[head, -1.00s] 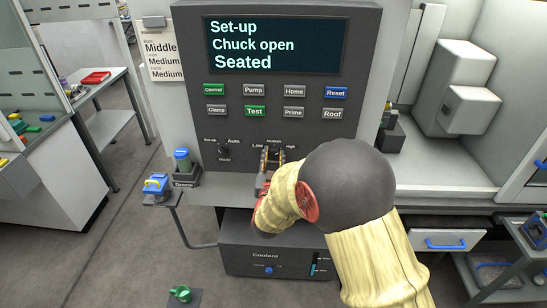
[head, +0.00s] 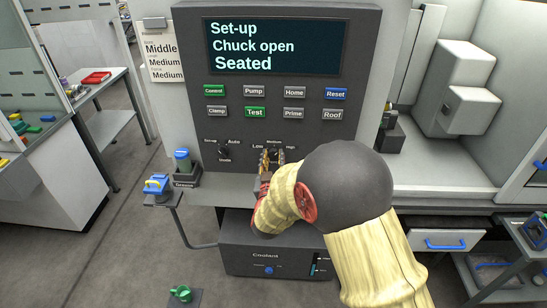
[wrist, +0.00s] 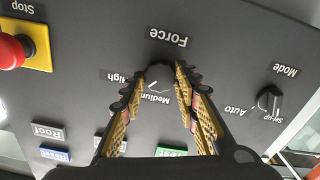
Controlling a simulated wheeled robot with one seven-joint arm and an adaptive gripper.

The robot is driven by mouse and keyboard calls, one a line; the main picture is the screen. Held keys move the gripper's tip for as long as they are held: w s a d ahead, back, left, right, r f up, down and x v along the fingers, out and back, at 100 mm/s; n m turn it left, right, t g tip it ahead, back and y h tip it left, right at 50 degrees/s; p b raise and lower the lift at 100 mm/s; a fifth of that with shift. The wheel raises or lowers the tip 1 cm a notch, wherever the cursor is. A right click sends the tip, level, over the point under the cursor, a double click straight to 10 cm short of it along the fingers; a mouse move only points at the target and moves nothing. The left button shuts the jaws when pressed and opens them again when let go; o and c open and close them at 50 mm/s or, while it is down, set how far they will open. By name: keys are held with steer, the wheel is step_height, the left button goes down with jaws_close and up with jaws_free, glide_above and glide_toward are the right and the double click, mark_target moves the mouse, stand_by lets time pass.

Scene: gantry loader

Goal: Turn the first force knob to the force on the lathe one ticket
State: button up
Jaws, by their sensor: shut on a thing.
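The force knob (wrist: 159,76) is a dark round knob on the grey control panel, with "Force", "Medium" and "High" printed around it. My gripper (wrist: 161,72) has one fingertip on each side of the knob and is shut on it. A pale mark on the knob faces the Medium side of the dial; its exact angle is hard to tell. In the head view my gripper (head: 271,160) covers most of the knob, below "Medium" and between "Low" and "High". A ticket (head: 164,62) left of the panel reads Middle, Medium, Medium, with Medium on its force line.
The mode knob (head: 224,150) sits left of the force knob. Buttons and a screen (head: 275,46) reading "Set-up, Chuck open, Seated" are above. A red stop button (wrist: 10,50) shows in the wrist view. A grease holder (head: 185,178) stands left of the panel.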

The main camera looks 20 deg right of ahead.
steer(key=n+p, duration=0.1)
steer(key=n, duration=0.3)
steer(key=shift+a, duration=0.1)
steer(key=shift+n+p, duration=0.55)
steer(key=shift+n, duration=1.25)
steer(key=shift+f, duration=0.1)
steer(key=o, duration=1.1)
steer(key=shift+o, duration=0.2)
steer(key=v, duration=1.2)
